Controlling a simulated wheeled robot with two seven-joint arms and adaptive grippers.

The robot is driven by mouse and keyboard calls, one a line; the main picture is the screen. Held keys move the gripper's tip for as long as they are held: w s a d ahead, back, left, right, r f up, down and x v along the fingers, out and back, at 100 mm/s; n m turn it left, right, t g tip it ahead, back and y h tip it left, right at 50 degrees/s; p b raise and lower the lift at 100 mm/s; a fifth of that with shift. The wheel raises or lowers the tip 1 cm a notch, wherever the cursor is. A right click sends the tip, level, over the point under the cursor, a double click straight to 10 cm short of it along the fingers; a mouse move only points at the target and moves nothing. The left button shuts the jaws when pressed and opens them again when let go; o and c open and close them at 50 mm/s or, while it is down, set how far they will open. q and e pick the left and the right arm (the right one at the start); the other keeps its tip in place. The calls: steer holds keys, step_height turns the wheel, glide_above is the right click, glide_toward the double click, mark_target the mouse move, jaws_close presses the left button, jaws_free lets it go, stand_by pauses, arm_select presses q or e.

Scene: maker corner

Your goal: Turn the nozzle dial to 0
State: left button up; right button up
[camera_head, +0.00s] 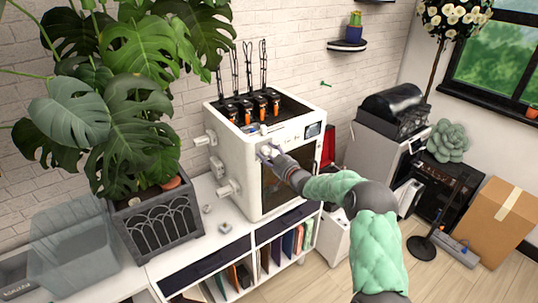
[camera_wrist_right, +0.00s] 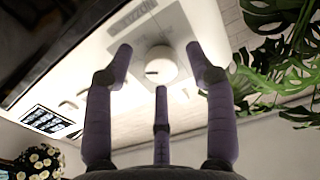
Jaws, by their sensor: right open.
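The white 3D printer (camera_head: 236,165) stands on the white shelf unit in the head view. In the right wrist view the nozzle dial (camera_wrist_right: 162,66) is a round white knob on the printer's front, with a short dark mark towards the left of its face. Blurred lettering (camera_wrist_right: 134,17) is printed beside it. My right gripper (camera_head: 268,152) is at the upper front of the printer. In the wrist view its fingers (camera_wrist_right: 160,58) are open, spread on both sides of the dial, with a third finger below; contact cannot be told. My left gripper is out of view.
A small screen (camera_head: 313,130) is at the printer's upper right; it also shows in the wrist view (camera_wrist_right: 46,121). A large potted plant (camera_head: 155,225) stands to the left on the shelf unit (camera_head: 230,244).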

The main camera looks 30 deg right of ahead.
jaws_close()
steer(key=shift+f+n+b, duration=0.2)
steer(key=shift+n+b, duration=0.2)
steer(key=shift+b, duration=0.35)
steer(key=n+b, duration=1.1)
steer(key=b, duration=0.2)
steer(key=shift+f+b, duration=0.15)
steer(key=shift+b, duration=0.15)
steer(key=n+b, duration=0.5)
steer(key=n, duration=0.1)
steer(key=shift+n, duration=0.3)
steer(key=n+b, duration=0.1)
steer(key=n, duration=0.1)
steer(key=n+b, duration=0.1)
steer(key=shift+r+n+b, duration=0.25)
steer(key=shift+n+b, duration=0.1)
steer(key=shift+n, duration=0.05)
steer(key=shift+d+r+n+b, duration=0.15)
steer(key=shift+n+b, duration=0.3)
steer(key=shift+n, duration=0.45)
steer(key=shift+r, duration=0.1)
